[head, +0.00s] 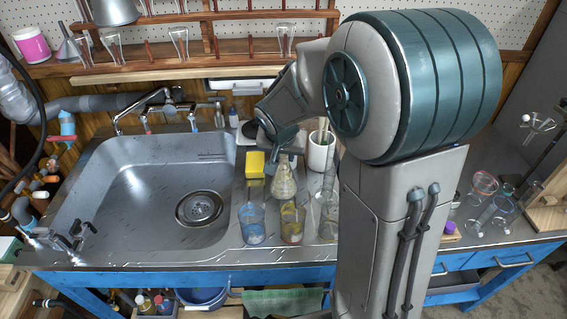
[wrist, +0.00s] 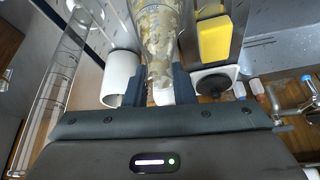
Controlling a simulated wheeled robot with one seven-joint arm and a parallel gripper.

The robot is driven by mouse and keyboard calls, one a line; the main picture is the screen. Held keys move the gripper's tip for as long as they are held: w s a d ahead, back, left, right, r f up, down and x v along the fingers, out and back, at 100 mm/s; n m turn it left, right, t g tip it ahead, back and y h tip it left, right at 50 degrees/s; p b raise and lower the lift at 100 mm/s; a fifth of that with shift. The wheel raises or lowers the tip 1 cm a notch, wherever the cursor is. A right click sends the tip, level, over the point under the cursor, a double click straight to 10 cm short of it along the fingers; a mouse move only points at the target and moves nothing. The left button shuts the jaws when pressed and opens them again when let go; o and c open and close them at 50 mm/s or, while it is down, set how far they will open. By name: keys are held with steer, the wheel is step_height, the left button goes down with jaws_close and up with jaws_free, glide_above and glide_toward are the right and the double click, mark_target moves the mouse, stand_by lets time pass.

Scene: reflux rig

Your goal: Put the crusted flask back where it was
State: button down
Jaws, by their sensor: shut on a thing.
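The crusted flask (head: 283,180) is a conical glass with a pale yellowish, patchy coating. It is upright in the head view, above and behind the amber beaker. My gripper (head: 282,148) is shut on its neck. In the wrist view the flask (wrist: 160,40) shows between the two fingers of my gripper (wrist: 160,88). I cannot tell whether its base touches the counter; the amber beaker's rim is close in front of it.
Blue (head: 251,224), amber (head: 292,224) and clear (head: 327,222) glass vessels stand at the counter's front. A yellow sponge (head: 254,163) is left of the flask, a white cup (head: 321,152) right. The sink (head: 140,195) lies left. A wooden rack (head: 150,55) spans the back.

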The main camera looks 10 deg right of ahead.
steer(key=shift+f, duration=1.3)
steer(key=shift+f+b, duration=0.15)
steer(key=shift+b, duration=0.2)
steer(key=c, duration=1.2)
jaws_free()
steer(key=shift+r, duration=0.45)
steer(key=p+v, duration=0.2)
steer(key=v, duration=0.8)
steer(key=s+d+n+g+y, duration=0.1)
steer(key=s+n, duration=0.3)
steer(key=s, duration=1.4)
steer(key=shift+f+n+g+y, duration=0.4)
steer(key=shift+g+y, duration=0.2)
steer(key=shift+g, duration=0.1)
